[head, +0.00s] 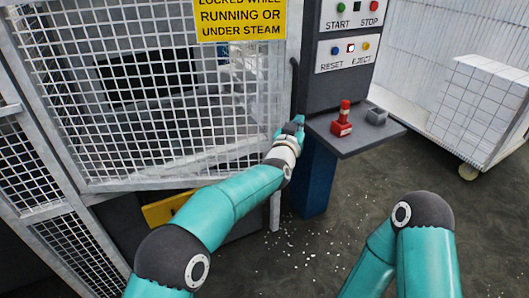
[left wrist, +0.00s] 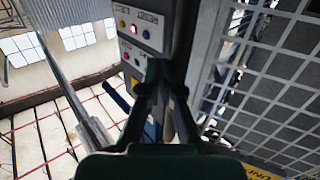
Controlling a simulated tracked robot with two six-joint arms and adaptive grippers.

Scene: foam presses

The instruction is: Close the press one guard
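The press one guard is a white-framed wire mesh door (head: 170,95) in the left half of the head view. It stands in front of the dark press opening, its right edge close to the grey control column (head: 330,85). I cannot tell whether it is fully against its frame. A dark upright handle (head: 294,80) shows at that edge. My left gripper (head: 298,122) is beside the guard's right edge, below the visible handle. In the left wrist view its fingers (left wrist: 163,75) point at the column, with the mesh (left wrist: 275,80) to the right. Whether they hold anything is unclear. My right gripper is out of view.
A grey shelf (head: 370,138) juts from the column, bearing a red object (head: 342,120) and a small grey block (head: 376,116). A blue post (head: 314,180) stands below. A white gridded cart (head: 475,110) is at the right. Open floor with white specks lies in front.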

